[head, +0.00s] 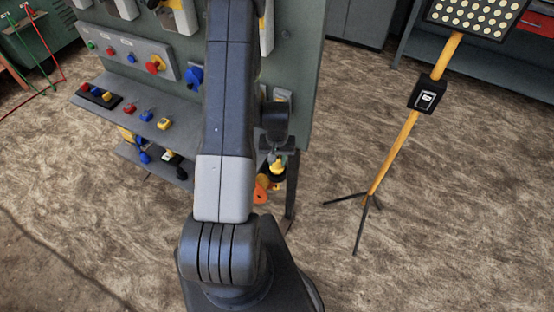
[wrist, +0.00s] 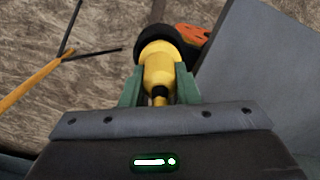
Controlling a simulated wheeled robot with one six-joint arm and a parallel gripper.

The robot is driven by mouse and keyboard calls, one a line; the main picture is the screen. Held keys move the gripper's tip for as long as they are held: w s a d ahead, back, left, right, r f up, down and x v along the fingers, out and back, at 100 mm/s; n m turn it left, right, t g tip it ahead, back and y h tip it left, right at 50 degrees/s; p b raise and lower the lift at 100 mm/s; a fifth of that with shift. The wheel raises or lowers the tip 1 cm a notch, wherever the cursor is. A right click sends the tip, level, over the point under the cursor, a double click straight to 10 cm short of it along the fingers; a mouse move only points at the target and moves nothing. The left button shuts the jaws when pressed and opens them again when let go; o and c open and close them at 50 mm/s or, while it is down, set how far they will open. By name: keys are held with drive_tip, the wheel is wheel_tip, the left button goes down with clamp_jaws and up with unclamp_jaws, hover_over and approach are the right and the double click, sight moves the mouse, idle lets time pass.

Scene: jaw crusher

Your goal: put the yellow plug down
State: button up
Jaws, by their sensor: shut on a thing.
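My gripper (wrist: 159,88) has green fingers, shut on the yellow plug (wrist: 158,68) in the wrist view. The plug has a yellow body and a wide black end pointing away from the gripper. My arm hides part of the panel.
A shelf (head: 120,112) on the panel (head: 303,60) holds several small red, blue and yellow pieces, with a lower shelf (head: 150,165) beneath. An orange thing (head: 261,188) is close below the plug. A yellow tripod stand (head: 395,150) stands at right with open floor around it.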

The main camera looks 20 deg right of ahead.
drive_tip(key=shift+f, duration=0.55)
drive_tip(key=shift+f, duration=0.15)
drive_tip(key=o, duration=0.8)
drive_tip(key=shift+r+b, duration=1.2)
drive_tip(key=shift+r, duration=4.95)
